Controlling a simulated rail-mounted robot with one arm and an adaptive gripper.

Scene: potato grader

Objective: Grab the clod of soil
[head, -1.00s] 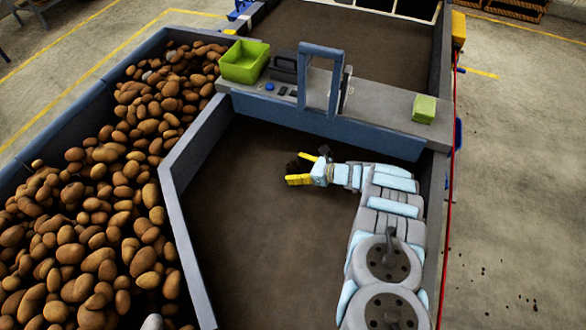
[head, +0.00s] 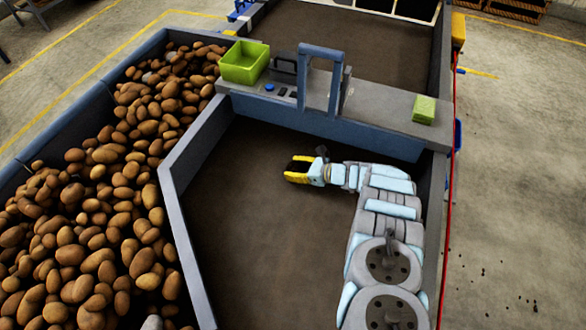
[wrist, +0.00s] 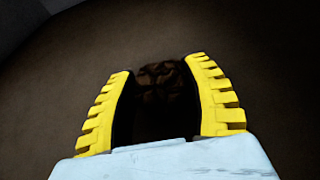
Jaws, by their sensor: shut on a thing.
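My gripper (head: 293,170) has yellow fingers and lies low over the brown belt (head: 255,235), near its far end. The dark brown clod of soil (wrist: 162,78) shows between the two fingers in the wrist view, its lower part lost in shadow. The fingers are shut on it from both sides. In the head view the clod (head: 297,166) is a small dark patch between the fingers, mostly hidden. I cannot tell whether it still touches the belt.
A grey and blue wall (head: 185,215) divides the belt from a bin heaped with potatoes (head: 100,200) at left. A ledge across the far end carries a green bin (head: 245,62), a blue frame (head: 320,80) and a green block (head: 424,110). The belt's near part is clear.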

